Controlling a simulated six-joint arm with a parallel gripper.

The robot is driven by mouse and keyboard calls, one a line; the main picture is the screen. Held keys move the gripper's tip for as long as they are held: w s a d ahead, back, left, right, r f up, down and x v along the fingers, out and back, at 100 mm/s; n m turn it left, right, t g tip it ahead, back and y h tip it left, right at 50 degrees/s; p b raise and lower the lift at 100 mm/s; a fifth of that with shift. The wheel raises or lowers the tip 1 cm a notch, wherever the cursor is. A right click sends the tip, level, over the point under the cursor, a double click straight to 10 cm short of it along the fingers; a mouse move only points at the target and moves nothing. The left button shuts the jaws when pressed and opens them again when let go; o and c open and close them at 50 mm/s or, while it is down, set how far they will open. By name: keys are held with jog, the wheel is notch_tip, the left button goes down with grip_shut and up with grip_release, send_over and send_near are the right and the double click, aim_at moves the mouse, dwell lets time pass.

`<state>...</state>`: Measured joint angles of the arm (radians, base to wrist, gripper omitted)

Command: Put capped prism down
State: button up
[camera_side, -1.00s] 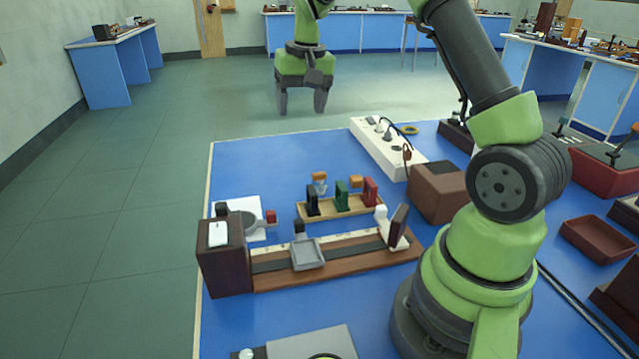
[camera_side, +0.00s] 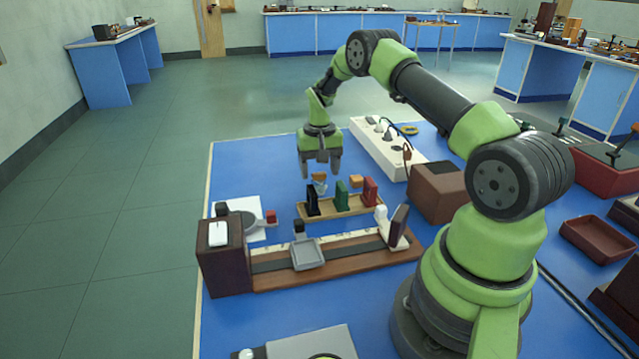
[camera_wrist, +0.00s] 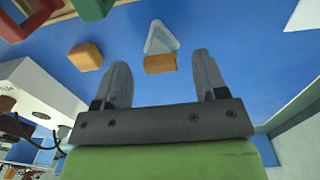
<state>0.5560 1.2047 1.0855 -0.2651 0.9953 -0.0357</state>
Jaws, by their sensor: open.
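The capped prism (camera_side: 320,188) is a pale clear triangular piece with an orange-brown cap. It is on the blue table just behind the wooden rack in the side view, partly hidden by my gripper. In the wrist view the prism (camera_wrist: 161,38) has its cap (camera_wrist: 160,64) towards my fingers. I cannot tell whether it stands or lies. My gripper (camera_side: 320,171) is open and empty, pointing down over the capped prism. In the wrist view the cap appears between the two fingertips of my gripper (camera_wrist: 161,60), with no visible contact.
An orange block (camera_side: 356,181) is close by on the right. The rack (camera_side: 325,211) holds black, green and red pieces. A rail bench (camera_side: 270,284) with a grey tray (camera_side: 307,254) is in front. A white power strip (camera_side: 378,150) and brown box (camera_side: 437,190) are right.

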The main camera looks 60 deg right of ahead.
notch_tip(320, 180, down, 2)
jog(key=shift+f, duration=0.15)
jog(key=c, duration=1.1)
jog(key=shift+o, duration=0.2)
